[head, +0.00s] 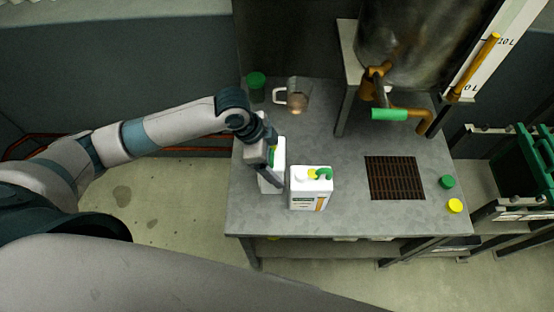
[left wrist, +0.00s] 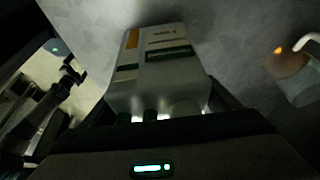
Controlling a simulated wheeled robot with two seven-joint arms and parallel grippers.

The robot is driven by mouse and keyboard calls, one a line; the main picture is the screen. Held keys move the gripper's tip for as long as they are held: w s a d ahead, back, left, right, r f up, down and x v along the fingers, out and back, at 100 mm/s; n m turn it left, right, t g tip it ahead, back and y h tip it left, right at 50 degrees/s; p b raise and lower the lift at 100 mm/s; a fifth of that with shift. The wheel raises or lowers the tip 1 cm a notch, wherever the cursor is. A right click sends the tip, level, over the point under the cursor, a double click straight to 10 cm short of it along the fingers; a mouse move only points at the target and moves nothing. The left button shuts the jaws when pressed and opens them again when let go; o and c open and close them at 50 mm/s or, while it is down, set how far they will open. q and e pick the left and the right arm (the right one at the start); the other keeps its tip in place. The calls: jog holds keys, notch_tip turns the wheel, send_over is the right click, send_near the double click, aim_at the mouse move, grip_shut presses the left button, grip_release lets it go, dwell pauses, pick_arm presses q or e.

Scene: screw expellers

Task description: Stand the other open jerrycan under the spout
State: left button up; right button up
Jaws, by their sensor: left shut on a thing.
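My left gripper (head: 268,165) is shut on a white jerrycan (head: 275,182) at the left side of the metal table. This can also fills the middle of the left wrist view (left wrist: 160,62), with green label bands. I cannot tell whether its base touches the table. A second white jerrycan (head: 310,192) stands upright just right of it, with green and yellow on its top. The brass spout (head: 378,85) with a green lever (head: 390,114) comes from the metal tank (head: 405,35). A brown drain grate (head: 380,178) lies in front of it, with no can on it. My right gripper is not in view.
A metal jug (head: 298,95) and a green container (head: 256,82) stand at the back left of the table (head: 345,215). A green cap (head: 447,182) and a yellow cap (head: 455,205) lie right of the grate. Table between second can and grate is clear.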

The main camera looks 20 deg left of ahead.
aim_at(272, 162)
pick_arm(q)
jog(key=o, duration=1.6)
jog(key=shift+f, duration=0.1)
jog(key=b+v, duration=0.1)
jog(key=v, duration=1)
jog(key=shift+a+r, duration=0.1)
jog(key=shift+r, duration=0.15)
jog(key=shift+s+a+r, duration=0.1)
jog(key=shift+a+r, duration=0.05)
jog(key=shift+r, duration=0.2)
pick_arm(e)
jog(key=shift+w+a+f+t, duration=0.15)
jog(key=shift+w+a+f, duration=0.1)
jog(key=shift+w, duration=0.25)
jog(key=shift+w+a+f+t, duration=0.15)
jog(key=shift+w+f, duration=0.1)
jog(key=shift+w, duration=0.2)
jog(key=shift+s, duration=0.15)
